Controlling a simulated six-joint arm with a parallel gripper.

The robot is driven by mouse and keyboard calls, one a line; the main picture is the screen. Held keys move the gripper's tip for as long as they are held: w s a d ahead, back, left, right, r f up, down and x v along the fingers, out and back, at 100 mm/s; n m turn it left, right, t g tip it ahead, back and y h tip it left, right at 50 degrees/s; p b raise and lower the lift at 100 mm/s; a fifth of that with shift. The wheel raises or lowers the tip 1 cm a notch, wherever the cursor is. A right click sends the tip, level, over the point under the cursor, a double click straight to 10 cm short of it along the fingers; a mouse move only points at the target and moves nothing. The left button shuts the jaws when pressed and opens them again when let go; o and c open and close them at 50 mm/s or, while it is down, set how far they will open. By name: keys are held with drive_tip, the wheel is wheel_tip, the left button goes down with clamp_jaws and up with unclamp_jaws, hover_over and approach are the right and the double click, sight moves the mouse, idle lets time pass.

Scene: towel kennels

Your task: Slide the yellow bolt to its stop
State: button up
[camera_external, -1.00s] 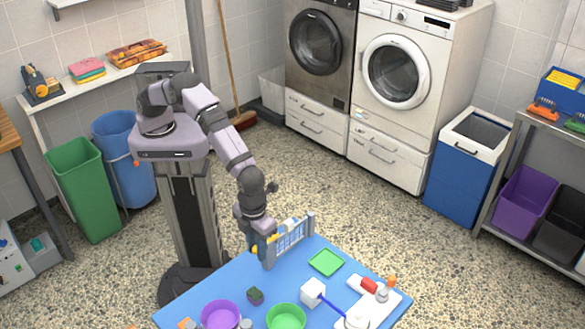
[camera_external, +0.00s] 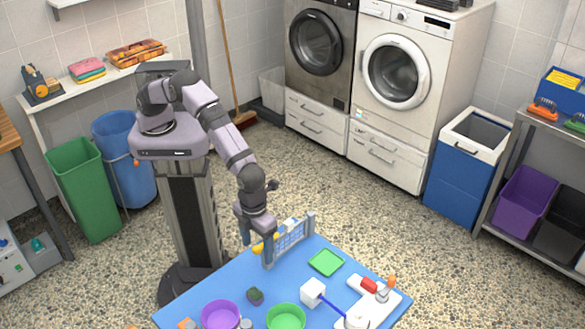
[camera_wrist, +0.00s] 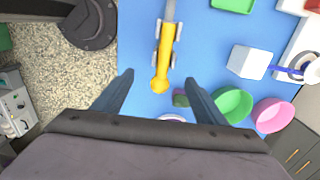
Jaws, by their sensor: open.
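The yellow bolt (camera_wrist: 163,58) lies along grey brackets in the wrist view, its rounded near end between my fingertips in the picture. In the external view the bolt (camera_external: 258,248) shows as a small yellow part at the left end of the grey-blue gate (camera_external: 291,242) on the table. My gripper (camera_wrist: 160,80) is open, one finger on each side of the bolt's end, with visible gaps. In the external view my gripper (camera_external: 258,242) is low by the gate. Contact and exact height cannot be told.
The blue table (camera_external: 200,295) holds a purple bowl (camera_external: 220,315), a green bowl (camera_external: 286,317), a small dark block (camera_external: 255,295), a green tray (camera_external: 326,262) and a white cube (camera_external: 312,292). A white board (camera_external: 390,305) lies to the right.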

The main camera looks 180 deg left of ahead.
drive_tip(key=shift+r+p, duration=3.05)
drive_tip(key=shift+r, duration=1.6)
drive_tip(key=shift+d, duration=0.2)
drive_tip(key=s+d+r+n, duration=0.1)
drive_tip(key=d+r+n, duration=0.15)
drive_tip(key=d, duration=0.85)
drive_tip(key=s+d+r+n, duration=0.15)
drive_tip(key=d+r, duration=0.25)
drive_tip(key=d, duration=0.7)
drive_tip(key=s+d+n+b, duration=0.1)
drive_tip(key=s+d+n, duration=0.4)
drive_tip(key=s+d, duration=0.8)
drive_tip(key=shift+s+d+f+b, duration=0.2)
drive_tip(key=shift+s+f+b, duration=0.15)
drive_tip(key=shift+s, duration=0.45)
